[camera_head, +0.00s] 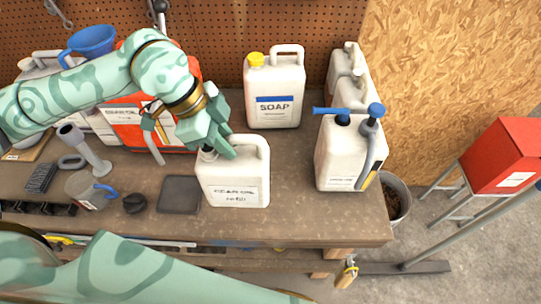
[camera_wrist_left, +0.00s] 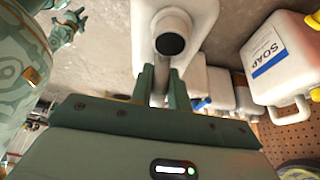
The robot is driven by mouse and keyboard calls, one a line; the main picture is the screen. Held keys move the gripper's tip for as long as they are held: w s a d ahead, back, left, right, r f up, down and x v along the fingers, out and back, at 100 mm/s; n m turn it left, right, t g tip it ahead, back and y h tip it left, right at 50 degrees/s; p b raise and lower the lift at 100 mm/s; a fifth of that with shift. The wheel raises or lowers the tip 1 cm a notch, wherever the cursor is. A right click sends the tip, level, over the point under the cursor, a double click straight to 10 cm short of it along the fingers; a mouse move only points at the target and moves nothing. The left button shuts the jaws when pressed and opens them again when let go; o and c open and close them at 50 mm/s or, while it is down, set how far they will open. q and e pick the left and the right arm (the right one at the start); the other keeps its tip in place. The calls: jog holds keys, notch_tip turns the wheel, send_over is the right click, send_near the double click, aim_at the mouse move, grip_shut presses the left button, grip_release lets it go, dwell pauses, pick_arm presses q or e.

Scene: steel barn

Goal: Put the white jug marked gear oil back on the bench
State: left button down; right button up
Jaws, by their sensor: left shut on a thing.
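The white jug marked gear oil (camera_head: 233,183) is upright over the front part of the bench (camera_head: 300,213), its label facing me. Its base is on or very close to the bench top; I cannot tell whether it touches. My left gripper (camera_head: 222,146) is shut on the jug's handle from above and behind. In the left wrist view the fingers (camera_wrist_left: 161,85) close on the handle, beside the dark cap of the jug (camera_wrist_left: 185,14). My right gripper seems to show small at the top left of the left wrist view (camera_wrist_left: 66,25); its jaws are unclear.
A white soap jug (camera_head: 274,92) stands behind. A white jug with a blue-handled pump (camera_head: 338,157) stands to the right. A dark square tray (camera_head: 180,194), a clear measuring jug (camera_head: 84,190) and a red can (camera_head: 130,137) are left. Bare bench lies right of the gear oil jug.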

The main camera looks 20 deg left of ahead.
pick_arm(q)
jog(key=w+d+f+p, duration=0.1)
jog(key=w+d+f, duration=0.4)
jog(key=w+f, duration=0.5)
jog(key=shift+x, duration=0.9)
jog(key=shift+a+f, duration=0.1)
jog(key=shift+f, duration=0.15)
jog(key=c, duration=1.3)
grip_release()
jog(key=shift+c, duration=0.2)
jog(key=v, duration=1.2)
jog(key=shift+r, duration=0.15)
